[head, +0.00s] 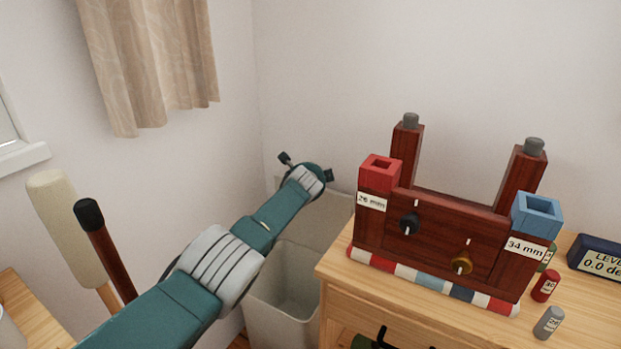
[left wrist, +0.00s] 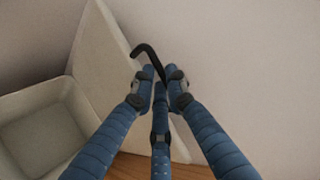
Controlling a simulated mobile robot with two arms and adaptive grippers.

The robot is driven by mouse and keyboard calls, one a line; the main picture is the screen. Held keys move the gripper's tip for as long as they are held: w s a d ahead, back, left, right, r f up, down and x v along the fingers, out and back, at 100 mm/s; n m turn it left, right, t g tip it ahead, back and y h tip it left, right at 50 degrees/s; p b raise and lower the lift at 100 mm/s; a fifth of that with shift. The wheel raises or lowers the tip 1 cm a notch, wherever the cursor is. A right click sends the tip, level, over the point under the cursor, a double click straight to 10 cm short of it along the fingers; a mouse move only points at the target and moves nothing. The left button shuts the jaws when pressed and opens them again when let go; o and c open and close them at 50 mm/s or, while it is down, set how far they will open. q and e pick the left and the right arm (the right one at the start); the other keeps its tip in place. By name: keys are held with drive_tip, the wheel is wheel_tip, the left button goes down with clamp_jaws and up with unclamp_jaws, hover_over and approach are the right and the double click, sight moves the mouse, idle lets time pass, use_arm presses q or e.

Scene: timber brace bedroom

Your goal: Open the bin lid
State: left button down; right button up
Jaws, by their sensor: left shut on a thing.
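The pale grey bin (head: 268,312) stands on the floor left of the wooden bench, with its inside exposed. Its lid (head: 332,212) is raised, standing steeply at the back of the bin. In the left wrist view the open bin (left wrist: 42,135) is at the left and the tilted lid (left wrist: 98,40) is beside my fingers. My left gripper (left wrist: 160,82) is shut on a black hooked handle (left wrist: 146,50) by the lid's edge; its join to the lid is not clear. In the head view my left gripper (head: 307,168) is above the bin, its fingers mostly hidden. My right gripper is not in view.
The bench (head: 335,262) at the right holds a dark red wooden brace (head: 435,232), small red and grey cylinders and a level display (head: 598,256). A mallet (head: 62,215) and a black-topped post (head: 90,215) stand at the left. Walls close the corner behind the bin.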

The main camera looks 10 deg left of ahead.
use_arm(q)
drive_tip(key=shift+w+d+r, duration=0.1)
drive_tip(key=shift+w+r, duration=0.15)
drive_tip(key=shift+r, duration=0.45)
drive_tip(key=c, duration=1.8)
unclamp_jaws()
drive_tip(key=shift+o, duration=0.4)
drive_tip(key=shift+s+r, duration=0.1)
drive_tip(key=shift+d, duration=0.1)
drive_tip(key=shift+s, duration=0.2)
drive_tip(key=s, duration=1.3)
drive_tip(key=shift+d+f, duration=0.2)
drive_tip(key=shift+d, duration=0.1)
